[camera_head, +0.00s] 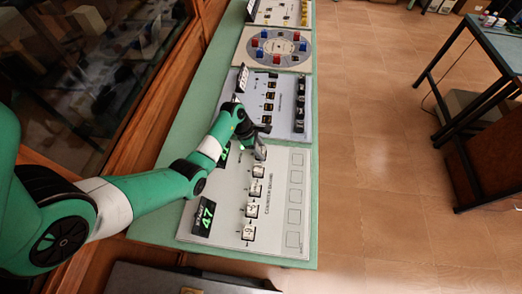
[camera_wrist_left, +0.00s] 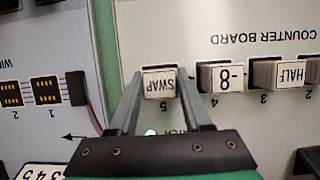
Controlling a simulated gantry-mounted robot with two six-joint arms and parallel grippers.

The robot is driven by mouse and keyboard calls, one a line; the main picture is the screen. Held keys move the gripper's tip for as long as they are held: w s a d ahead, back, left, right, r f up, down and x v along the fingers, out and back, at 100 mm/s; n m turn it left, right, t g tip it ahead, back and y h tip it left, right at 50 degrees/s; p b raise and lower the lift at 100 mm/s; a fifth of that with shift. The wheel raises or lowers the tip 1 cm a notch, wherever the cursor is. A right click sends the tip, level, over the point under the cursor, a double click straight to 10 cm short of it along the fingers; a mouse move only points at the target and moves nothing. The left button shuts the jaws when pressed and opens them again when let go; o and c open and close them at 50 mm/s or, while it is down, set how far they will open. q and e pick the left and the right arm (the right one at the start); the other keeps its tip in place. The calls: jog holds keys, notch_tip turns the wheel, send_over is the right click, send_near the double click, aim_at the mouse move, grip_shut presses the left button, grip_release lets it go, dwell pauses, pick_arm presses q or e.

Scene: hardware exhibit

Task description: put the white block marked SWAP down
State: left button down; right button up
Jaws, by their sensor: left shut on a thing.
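The white block marked SWAP (camera_wrist_left: 160,83) is between the two fingers of my left gripper (camera_wrist_left: 160,98) in the left wrist view, its lettering upside down. The gripper is shut on it. The block appears at the place numbered 5 on the white counter board (camera_wrist_left: 215,30); I cannot tell whether it touches the board. In the head view my left gripper (camera_head: 260,153) is over the far end of the block row on the counter board (camera_head: 270,222), and the held block is mostly hidden. My right gripper is not in view.
Other marked blocks stand in the row, including -8 (camera_wrist_left: 221,77) and HALF (camera_wrist_left: 290,73). A column of outlined squares (camera_head: 294,197) on the board's right side is bare. A green display reading 47 (camera_head: 204,217) is at left. Another panel (camera_head: 285,93) lies beyond the board.

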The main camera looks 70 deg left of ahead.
pick_arm(q)
jog(key=shift+c, duration=1.7)
grip_release()
jog(key=shift+r+p, duration=0.3)
jog(key=shift+r, duration=0.15)
jog(key=p+v, duration=0.4)
jog(key=v, duration=0.7)
jog(key=shift+s, duration=0.2)
jog(key=shift+w+r, duration=0.1)
jog(key=shift+r, duration=0.05)
